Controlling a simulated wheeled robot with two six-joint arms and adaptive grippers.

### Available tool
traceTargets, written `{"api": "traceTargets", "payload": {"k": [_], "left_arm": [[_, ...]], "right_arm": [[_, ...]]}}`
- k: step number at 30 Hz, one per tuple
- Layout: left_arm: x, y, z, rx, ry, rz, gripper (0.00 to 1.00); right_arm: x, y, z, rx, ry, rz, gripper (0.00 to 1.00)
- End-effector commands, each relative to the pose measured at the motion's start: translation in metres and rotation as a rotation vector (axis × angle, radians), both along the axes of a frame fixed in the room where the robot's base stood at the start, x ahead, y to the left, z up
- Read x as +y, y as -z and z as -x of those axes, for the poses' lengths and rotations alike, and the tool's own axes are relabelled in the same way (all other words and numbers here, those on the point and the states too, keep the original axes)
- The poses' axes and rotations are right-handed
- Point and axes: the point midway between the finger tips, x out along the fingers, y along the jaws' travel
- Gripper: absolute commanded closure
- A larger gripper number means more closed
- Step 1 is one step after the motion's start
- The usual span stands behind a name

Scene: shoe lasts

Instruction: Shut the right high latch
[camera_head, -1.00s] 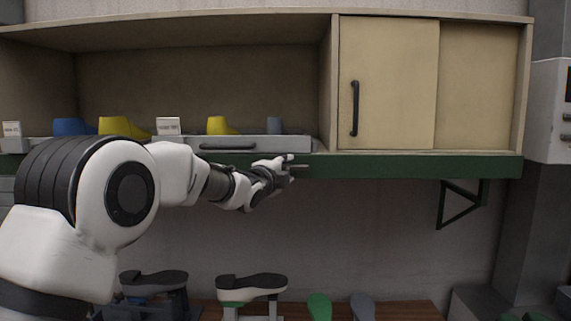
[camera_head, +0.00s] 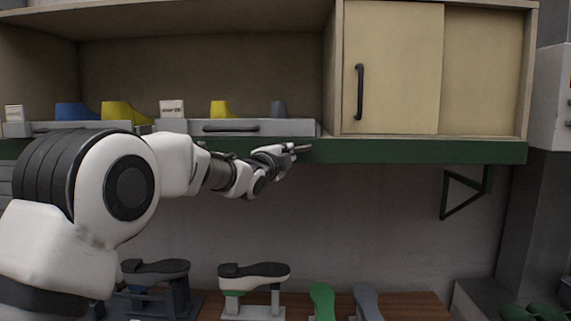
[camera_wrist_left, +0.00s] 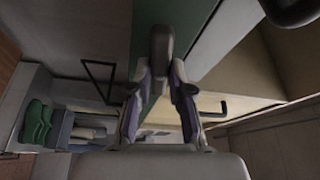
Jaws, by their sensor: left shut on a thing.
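In the head view my left gripper (camera_head: 295,150) is at the green front edge (camera_head: 420,151) of the shelf, just below the right end of a grey drawer (camera_head: 278,128). In the left wrist view its two fingers close on a grey, rounded, bar-like piece (camera_wrist_left: 161,50). I cannot tell for certain whether this piece is the latch. In the head view it is too small and partly hidden by the fingers. My right gripper is not in view.
Right of the gripper stands a cream cupboard (camera_head: 400,60) with a dark upright handle (camera_head: 359,92). Yellow shoe lasts (camera_head: 220,110) and cards sit on the drawers. Shoe forms (camera_head: 254,272) stand on the bench below.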

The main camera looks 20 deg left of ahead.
Motion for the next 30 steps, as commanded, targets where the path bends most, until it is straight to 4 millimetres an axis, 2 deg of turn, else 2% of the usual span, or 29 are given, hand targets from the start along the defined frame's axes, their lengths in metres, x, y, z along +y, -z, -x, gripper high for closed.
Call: {"api": "traceTargets", "payload": {"k": [1, 3, 15, 22, 30], "left_arm": [[-0.001, 0.006, 0.0, -0.018, 0.001, 0.032, 1.0], [-0.001, 0.006, 0.0, -0.037, 0.002, 0.09, 1.0], [-0.003, 0.005, 0.001, -0.143, 0.004, 0.454, 1.0], [-0.004, 0.002, 0.0, -0.204, 0.004, 0.665, 1.0], [-0.005, -0.001, 0.0, -0.274, 0.005, 0.911, 1.0]], "right_arm": [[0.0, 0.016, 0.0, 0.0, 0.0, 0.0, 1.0], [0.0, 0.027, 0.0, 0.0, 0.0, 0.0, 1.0], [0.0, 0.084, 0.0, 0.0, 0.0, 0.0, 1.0], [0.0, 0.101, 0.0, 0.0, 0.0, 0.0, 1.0], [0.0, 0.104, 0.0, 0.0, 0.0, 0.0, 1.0]]}}
